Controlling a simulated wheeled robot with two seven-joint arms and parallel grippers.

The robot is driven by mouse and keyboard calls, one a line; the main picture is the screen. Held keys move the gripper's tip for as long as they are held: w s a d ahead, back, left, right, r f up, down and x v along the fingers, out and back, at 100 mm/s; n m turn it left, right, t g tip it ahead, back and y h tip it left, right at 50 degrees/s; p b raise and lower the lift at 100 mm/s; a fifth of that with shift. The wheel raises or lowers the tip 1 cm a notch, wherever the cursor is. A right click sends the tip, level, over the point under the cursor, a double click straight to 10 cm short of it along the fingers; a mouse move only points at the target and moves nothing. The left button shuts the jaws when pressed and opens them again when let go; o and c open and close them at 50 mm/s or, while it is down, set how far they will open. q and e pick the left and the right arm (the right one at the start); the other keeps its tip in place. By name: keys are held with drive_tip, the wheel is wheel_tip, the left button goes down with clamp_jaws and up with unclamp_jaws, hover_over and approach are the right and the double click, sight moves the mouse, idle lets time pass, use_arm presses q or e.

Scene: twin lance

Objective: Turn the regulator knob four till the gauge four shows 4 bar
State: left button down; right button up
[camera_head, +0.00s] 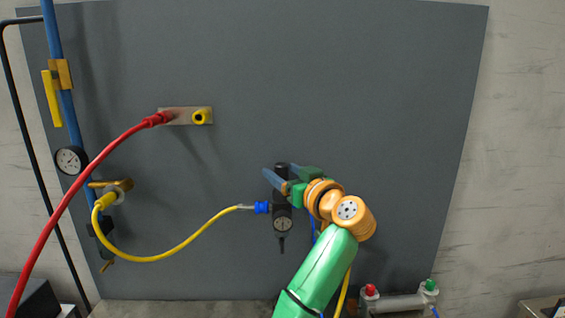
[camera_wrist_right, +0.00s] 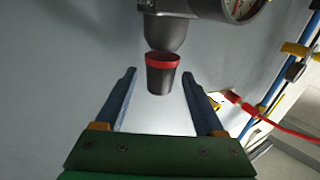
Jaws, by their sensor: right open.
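The regulator (camera_head: 281,208) hangs on the grey panel with its black knob (camera_head: 281,168) at the top and a small round gauge (camera_head: 283,224) below. The gauge's needle is too small to read here. In the right wrist view the knob (camera_wrist_right: 161,78) is dark with a red ring (camera_wrist_right: 162,58), and the gauge (camera_wrist_right: 241,8) is cut off by the top edge, so I cannot read it. My right gripper (camera_wrist_right: 159,72) is open, its blue fingers on either side of the knob with gaps showing. In the head view my right gripper (camera_head: 278,169) reaches the knob from the right. My left gripper is not in view.
A yellow hose (camera_head: 180,249) joins the regulator's left side through a blue connector (camera_head: 262,207). A red hose (camera_head: 85,176) runs to a plate (camera_head: 183,116). A blue pipe (camera_head: 70,115) with another gauge (camera_head: 71,160) stands left. The upper right panel (camera_head: 380,90) is clear.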

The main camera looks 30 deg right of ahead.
drive_tip(key=shift+w+f, duration=0.2)
drive_tip(key=shift+w, duration=0.35)
drive_tip(key=shift+w+d+f, duration=0.1)
drive_tip(key=shift+w+f, duration=0.15)
drive_tip(key=shift+w, duration=0.2)
drive_tip(key=shift+c, duration=0.3)
drive_tip(key=shift+s+r, duration=0.15)
drive_tip(key=shift+s, duration=0.1)
drive_tip(key=c, duration=0.7)
clamp_jaws()
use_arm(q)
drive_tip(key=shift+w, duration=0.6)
